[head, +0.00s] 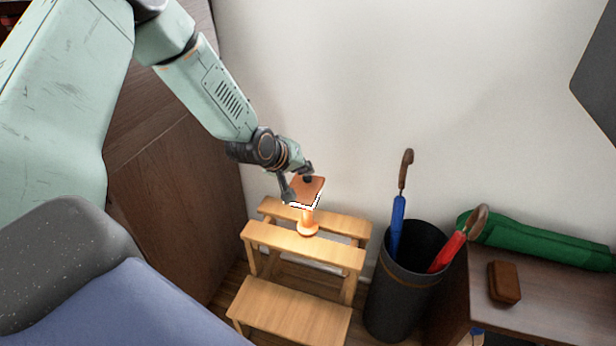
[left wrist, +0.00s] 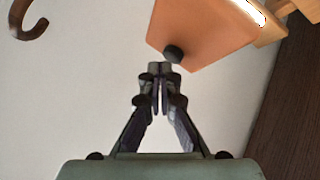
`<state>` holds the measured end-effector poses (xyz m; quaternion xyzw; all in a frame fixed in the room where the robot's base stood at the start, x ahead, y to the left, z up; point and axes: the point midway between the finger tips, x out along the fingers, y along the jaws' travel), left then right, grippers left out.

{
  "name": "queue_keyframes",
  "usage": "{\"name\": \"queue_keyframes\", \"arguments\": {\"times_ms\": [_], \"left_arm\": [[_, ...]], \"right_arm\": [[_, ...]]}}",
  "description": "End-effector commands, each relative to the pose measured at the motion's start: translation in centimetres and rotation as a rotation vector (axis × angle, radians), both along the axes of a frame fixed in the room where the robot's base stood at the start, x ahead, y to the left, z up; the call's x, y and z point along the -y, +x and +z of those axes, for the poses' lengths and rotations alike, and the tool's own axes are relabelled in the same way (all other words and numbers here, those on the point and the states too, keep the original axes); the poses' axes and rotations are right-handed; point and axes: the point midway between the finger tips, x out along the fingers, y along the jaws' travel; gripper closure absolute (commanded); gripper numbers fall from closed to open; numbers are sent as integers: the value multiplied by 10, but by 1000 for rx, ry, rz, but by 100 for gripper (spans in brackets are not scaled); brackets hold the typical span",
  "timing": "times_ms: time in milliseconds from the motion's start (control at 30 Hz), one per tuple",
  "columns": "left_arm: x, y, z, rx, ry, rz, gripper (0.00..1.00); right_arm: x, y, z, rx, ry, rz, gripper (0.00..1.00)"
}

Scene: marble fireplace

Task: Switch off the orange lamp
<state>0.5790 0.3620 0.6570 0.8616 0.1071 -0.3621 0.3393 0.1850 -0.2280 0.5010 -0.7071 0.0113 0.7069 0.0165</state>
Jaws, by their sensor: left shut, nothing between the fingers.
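The orange lamp (head: 306,190) stands on the top step of a wooden step stool. Its rim glows white and the step around its base is lit. A dark round knob (left wrist: 173,53) sits on top of its shade (left wrist: 205,30). My left gripper (head: 299,182) is at the top of the lamp. In the left wrist view its fingers (left wrist: 160,70) are shut and empty, with the tips right beside the knob; I cannot tell whether they touch it. My right gripper is not in view.
The wooden step stool (head: 290,310) stands against the white wall. To its right is a dark bin (head: 390,300) with a blue umbrella (head: 397,225) and a red one (head: 447,252). A bench (head: 540,300) holds a green roll (head: 530,240) and a brown case (head: 505,285).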

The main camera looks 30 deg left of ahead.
Motion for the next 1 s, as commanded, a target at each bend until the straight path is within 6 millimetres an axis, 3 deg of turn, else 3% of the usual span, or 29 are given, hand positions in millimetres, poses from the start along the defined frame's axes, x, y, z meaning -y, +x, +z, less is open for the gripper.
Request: {"name": "queue_keyframes", "arguments": {"times_ms": [1000], "left_arm": [[0, 0, -10, -1, 0, 0, 100]], "right_arm": [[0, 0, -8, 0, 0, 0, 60]]}}
